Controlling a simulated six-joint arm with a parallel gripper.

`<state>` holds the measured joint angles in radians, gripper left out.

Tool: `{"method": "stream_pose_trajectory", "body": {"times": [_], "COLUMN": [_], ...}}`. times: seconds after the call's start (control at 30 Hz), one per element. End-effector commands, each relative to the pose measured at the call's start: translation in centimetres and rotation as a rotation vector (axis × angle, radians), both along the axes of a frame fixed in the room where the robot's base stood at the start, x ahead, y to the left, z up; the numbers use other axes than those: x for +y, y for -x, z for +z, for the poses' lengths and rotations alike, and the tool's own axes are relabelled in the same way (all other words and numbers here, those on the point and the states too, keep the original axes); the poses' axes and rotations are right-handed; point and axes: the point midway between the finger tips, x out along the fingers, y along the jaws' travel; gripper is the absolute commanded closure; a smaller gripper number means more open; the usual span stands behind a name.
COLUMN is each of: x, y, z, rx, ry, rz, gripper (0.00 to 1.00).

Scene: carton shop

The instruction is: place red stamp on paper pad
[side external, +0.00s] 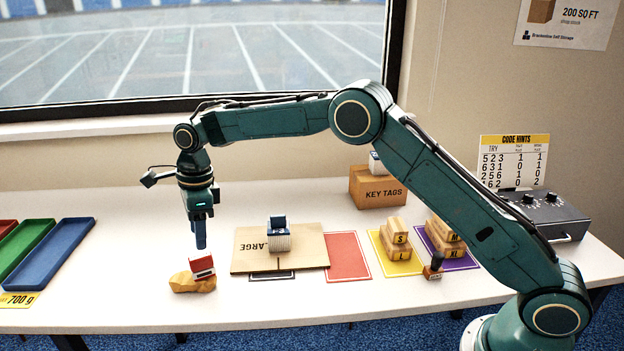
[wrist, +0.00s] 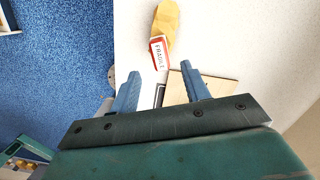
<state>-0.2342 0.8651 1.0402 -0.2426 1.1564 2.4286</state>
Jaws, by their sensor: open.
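The red stamp (side external: 202,265) is a red and white block with a FRAGILE face. It sits slightly tilted on the right part of the tan, crumpled paper pad (side external: 184,284). In the wrist view the stamp (wrist: 159,53) overlaps the near end of the pad (wrist: 167,20). My gripper (side external: 201,245) points down just above the stamp, with a small apparent gap. In the wrist view its two blue fingers (wrist: 162,76) are apart with nothing between them, and the stamp shows beyond their tips.
A cardboard sheet (side external: 247,262) bearing a blue and white block (side external: 279,236) lies right of the pad. Red (side external: 346,258) and yellow mats, wooden blocks (side external: 396,240) and a KEY TAGS box (side external: 378,190) stand farther right. Coloured trays (side external: 50,258) are at left. The table front is clear.

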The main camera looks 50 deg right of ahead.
Motion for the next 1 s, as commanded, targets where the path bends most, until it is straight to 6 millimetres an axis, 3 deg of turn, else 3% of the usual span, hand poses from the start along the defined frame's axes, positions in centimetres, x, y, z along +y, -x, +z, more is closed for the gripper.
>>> {"method": "stream_pose_trajectory", "body": {"times": [0.3,1.0], "x": [-0.4,-0.5], "y": [0.1,0.2], "z": [3.0,3.4], "rx": [-0.001,-0.003], "ry": [0.0,0.0], "rz": [0.001,0.006], "gripper": [0.53,0.53]}}
